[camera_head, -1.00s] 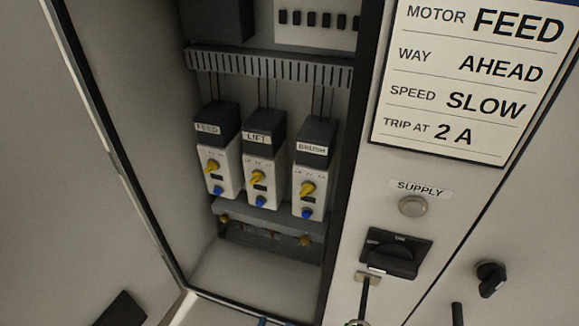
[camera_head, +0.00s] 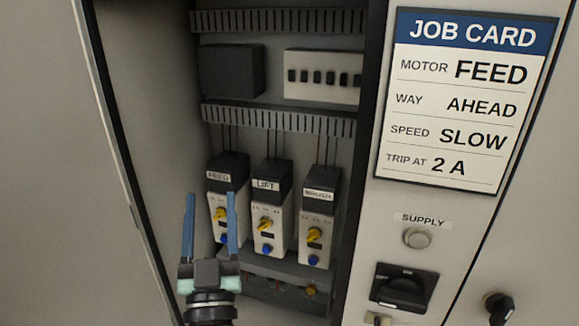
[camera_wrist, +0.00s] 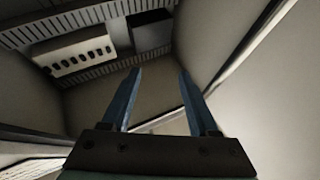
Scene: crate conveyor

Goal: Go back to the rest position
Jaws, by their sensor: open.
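My gripper (camera_head: 210,212) is in the lower left of the head view, with its two blue fingers pointing up and apart. Nothing is between them. It stands in front of the cabinet's left part and overlaps the unit labelled FEED (camera_head: 227,178) in the picture. In the wrist view my gripper (camera_wrist: 157,85) is also open and empty, pointing toward the cabinet's inside wall. The units labelled LIFT (camera_head: 268,185) and BRUSH (camera_head: 318,195) stand to the right of FEED. Each unit has a yellow knob and a blue button.
The job card (camera_head: 462,100) hangs on the right panel, above the SUPPLY lamp (camera_head: 417,238) and a black rotary switch (camera_head: 404,290). The open cabinet's left wall (camera_head: 150,110) is close to my gripper. A row of black switches (camera_head: 322,75) sits higher inside.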

